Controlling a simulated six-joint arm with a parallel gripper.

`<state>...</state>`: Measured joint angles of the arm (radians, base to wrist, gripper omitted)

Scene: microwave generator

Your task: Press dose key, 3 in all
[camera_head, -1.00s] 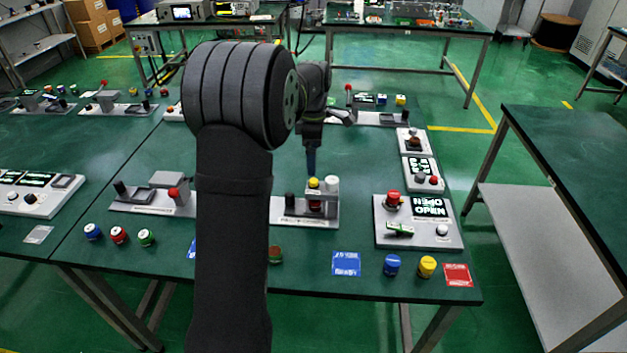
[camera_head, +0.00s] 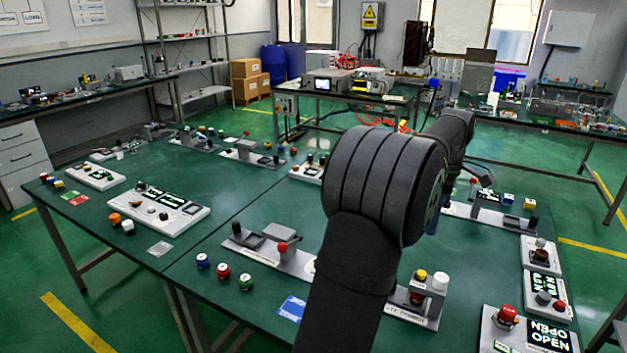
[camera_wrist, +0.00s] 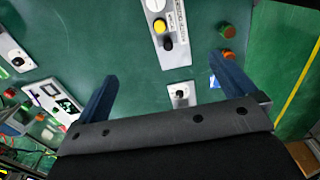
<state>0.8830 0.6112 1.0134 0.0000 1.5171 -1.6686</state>
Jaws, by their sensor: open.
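No part can be read as the dose key, so I cannot tell which control it is. In the wrist view my gripper (camera_wrist: 162,75) is open, with its two blue fingers wide apart and nothing between them. Beyond the fingers lies a pale control strip (camera_wrist: 166,50) with a yellow button (camera_wrist: 159,26) and a black button (camera_wrist: 167,43); its lettering is too small to read. In the head view my arm hides most of the gripper. A grey device with a red and yellow button (camera_head: 419,283) and a white cylinder (camera_head: 440,281) stands just right of my arm.
A panel with a lit display reading OPEN (camera_head: 548,338) and a red button (camera_head: 507,316) is at the lower right. A lever device (camera_head: 270,249) and loose coloured caps (camera_head: 223,270) lie left of my arm. The green table (camera_head: 230,190) has bare areas between devices.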

